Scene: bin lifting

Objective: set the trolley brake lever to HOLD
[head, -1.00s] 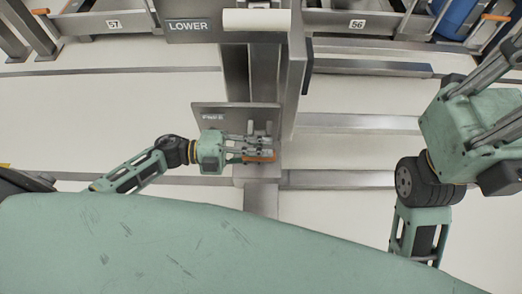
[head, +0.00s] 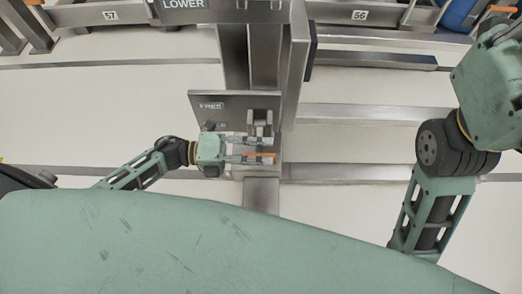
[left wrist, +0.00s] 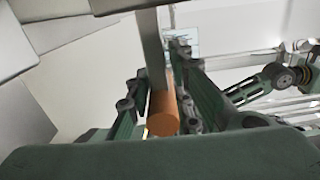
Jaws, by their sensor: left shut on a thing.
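The brake lever has an orange handle (head: 262,155) in front of a grey bracket plate (head: 235,97) on the trolley's post. The plate's FREE label (head: 211,105) is readable; a lower label is mostly hidden by my gripper. My left gripper (head: 258,150) is shut on the orange handle, its fingers coming in from the left. In the left wrist view the orange handle (left wrist: 163,122) lies between the two fingers, with the lever's flat metal bar (left wrist: 151,45) running up from it. My right gripper (head: 495,30) is partly in view at the top right, away from the lever; its fingers are unclear.
A LOWER sign (head: 183,4) is at the top edge. Grey bays numbered 57 (head: 110,15) and 56 (head: 360,15) stand at the back. Grey metal rails (head: 360,117) cross the pale floor. A blue object (head: 458,14) is at the top right.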

